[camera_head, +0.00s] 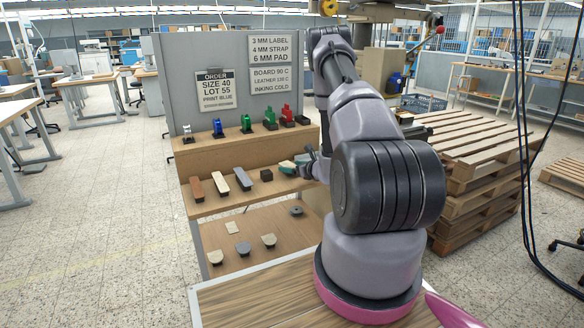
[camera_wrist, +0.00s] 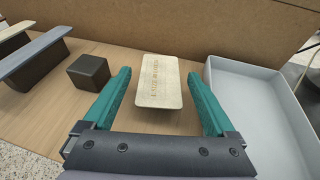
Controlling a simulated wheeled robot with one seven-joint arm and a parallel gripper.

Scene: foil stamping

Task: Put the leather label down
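The leather label (camera_wrist: 159,82) is a pale beige rounded rectangle with printed lettering. In the wrist view it appears to rest on the wooden shelf (camera_wrist: 45,115), between the two teal fingers of my gripper (camera_wrist: 159,88). A gap shows on each side of the label, so the fingers are apart and not touching it. In the head view my gripper (camera_head: 291,167) is at the right part of the middle shelf. I cannot make out the label there.
A pale grey tray (camera_wrist: 239,72) stands close to the right finger. A dark cube (camera_wrist: 89,71) is to the left, beside the long-topped stands. Coloured stamps (camera_head: 246,124) line the upper shelf. Small pads (camera_head: 243,248) lie on the lower shelf. A brown back wall (camera_wrist: 150,25) rises behind the label.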

